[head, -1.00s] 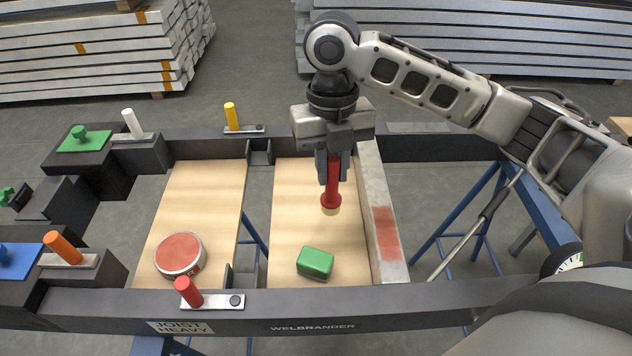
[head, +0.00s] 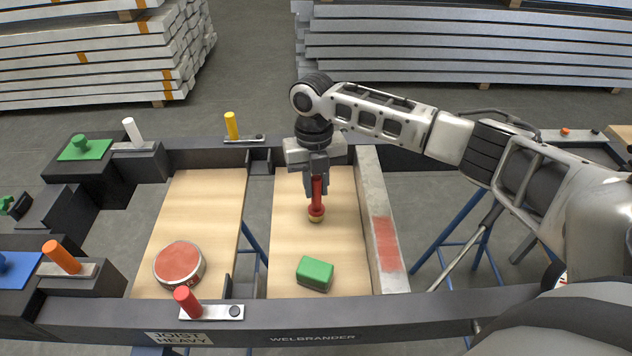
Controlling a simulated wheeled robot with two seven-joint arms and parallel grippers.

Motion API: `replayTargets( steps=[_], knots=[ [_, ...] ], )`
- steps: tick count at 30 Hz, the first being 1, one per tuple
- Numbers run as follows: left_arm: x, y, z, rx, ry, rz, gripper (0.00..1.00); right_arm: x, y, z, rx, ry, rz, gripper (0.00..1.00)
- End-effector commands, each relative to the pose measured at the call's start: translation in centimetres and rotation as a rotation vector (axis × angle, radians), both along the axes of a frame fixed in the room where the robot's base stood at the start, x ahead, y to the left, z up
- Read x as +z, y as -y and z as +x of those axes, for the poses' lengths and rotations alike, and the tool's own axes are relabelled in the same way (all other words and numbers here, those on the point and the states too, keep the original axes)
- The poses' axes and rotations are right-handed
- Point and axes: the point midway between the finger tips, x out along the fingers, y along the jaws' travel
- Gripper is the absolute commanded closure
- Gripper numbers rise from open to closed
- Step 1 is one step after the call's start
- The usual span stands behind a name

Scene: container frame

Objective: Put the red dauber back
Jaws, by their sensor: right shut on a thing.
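The red dauber (head: 317,207) has a red handle, a wider red collar and a pale tip pointing down. My right gripper (head: 316,190) is shut on its handle and holds it nearly upright over the right wooden board (head: 290,235). I cannot tell whether the tip touches the board. A round tin with a red top (head: 179,263) sits on the left wooden board (head: 205,205). A patch of red paint (head: 386,244) marks the grey beam (head: 371,180) to the right of the dauber. My left gripper is not in view.
A green block (head: 315,273) lies on the right board. Handles stand on the dark frame (head: 400,309): red (head: 187,301), orange (head: 63,257), yellow (head: 231,125) and white (head: 132,131). A green stamp (head: 82,147) sits at the left. Stacked metal beams (head: 470,45) lie behind.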

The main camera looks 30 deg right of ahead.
Motion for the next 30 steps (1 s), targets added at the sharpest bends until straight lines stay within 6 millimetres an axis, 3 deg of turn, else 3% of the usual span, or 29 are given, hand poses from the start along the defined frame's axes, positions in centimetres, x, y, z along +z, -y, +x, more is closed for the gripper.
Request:
replayTargets(
  steps=[8, 9, 10, 11, 22, 30],
  knots=[
    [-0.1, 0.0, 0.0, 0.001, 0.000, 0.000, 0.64, -0.3, 0.0, 0.0, 0.000, 0.000, 0.001, 1.00],
    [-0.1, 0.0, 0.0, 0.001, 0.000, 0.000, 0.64, -0.3, 0.0, 0.0, 0.000, 0.000, 0.001, 0.70],
    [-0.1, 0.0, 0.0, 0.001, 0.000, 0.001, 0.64, -0.3, 0.0, 0.0, 0.000, 0.000, 0.001, 0.61],
    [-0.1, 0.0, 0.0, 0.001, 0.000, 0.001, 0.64, -0.3, 0.0, 0.0, 0.000, 0.000, 0.001, 0.59],
    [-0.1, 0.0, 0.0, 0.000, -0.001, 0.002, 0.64, 0.5, 0.0, 0.1, 0.000, 0.001, 0.001, 0.59],
    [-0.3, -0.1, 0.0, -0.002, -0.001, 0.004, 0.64, 5.6, 0.1, 0.8, 0.000, 0.005, 0.002, 0.59]
  ],
)
